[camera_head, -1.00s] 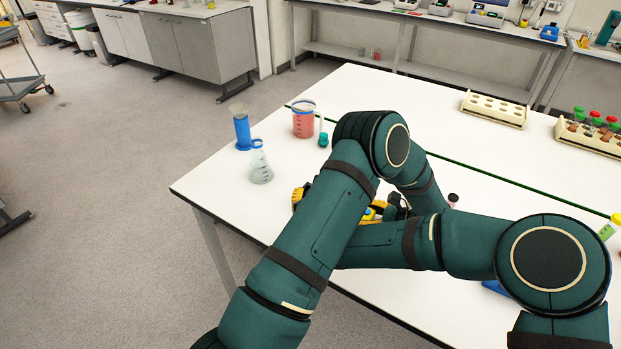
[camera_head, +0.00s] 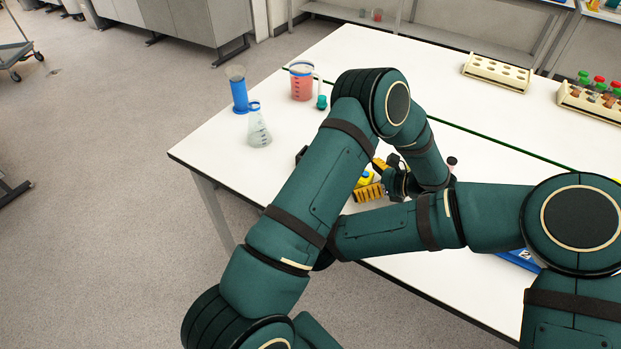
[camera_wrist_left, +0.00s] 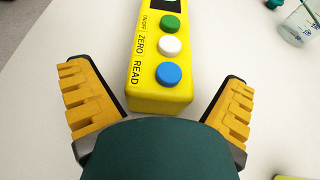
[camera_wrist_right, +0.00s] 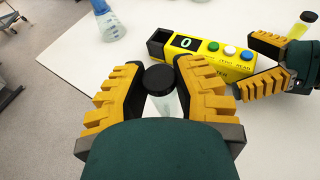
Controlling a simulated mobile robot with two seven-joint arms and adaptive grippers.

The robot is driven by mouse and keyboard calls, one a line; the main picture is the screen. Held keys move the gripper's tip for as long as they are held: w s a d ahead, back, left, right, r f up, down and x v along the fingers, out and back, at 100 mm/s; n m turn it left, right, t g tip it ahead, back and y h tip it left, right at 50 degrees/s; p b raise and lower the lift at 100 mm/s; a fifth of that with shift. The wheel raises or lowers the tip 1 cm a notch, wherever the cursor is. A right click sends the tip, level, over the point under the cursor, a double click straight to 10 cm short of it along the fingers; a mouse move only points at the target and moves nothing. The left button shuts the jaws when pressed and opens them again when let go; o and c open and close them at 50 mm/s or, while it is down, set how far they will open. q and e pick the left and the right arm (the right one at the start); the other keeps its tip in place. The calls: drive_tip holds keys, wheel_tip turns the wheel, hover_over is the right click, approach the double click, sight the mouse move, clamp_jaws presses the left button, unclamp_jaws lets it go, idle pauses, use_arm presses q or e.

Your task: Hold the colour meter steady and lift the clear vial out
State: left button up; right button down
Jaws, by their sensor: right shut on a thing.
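The yellow colour meter (camera_wrist_right: 190,52) lies on the table with its black well end at left; the well looks empty and the display reads 0. Its green, white and blue buttons show in the left wrist view (camera_wrist_left: 160,90). My left gripper (camera_head: 369,181) is open, its fingers on either side of the meter's button end, with gaps in the left wrist view. My right gripper (camera_wrist_right: 158,78) is shut on the clear vial (camera_wrist_right: 163,104), which has a black cap, and holds it apart from the meter. In the head view, my left arm hides the right gripper and vial.
A flask (camera_head: 258,130), a blue cylinder (camera_head: 238,92) and a jug of red liquid (camera_head: 302,84) stand at the table's left. An empty rack (camera_head: 497,76) and a filled tube rack (camera_head: 600,104) stand at the back right. The middle back is clear.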

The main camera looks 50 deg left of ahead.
use_arm(q)
drive_tip(key=v, duration=0.7)
drive_tip(key=shift+w+d+r, duration=0.1)
drive_tip(key=shift+d, duration=0.15)
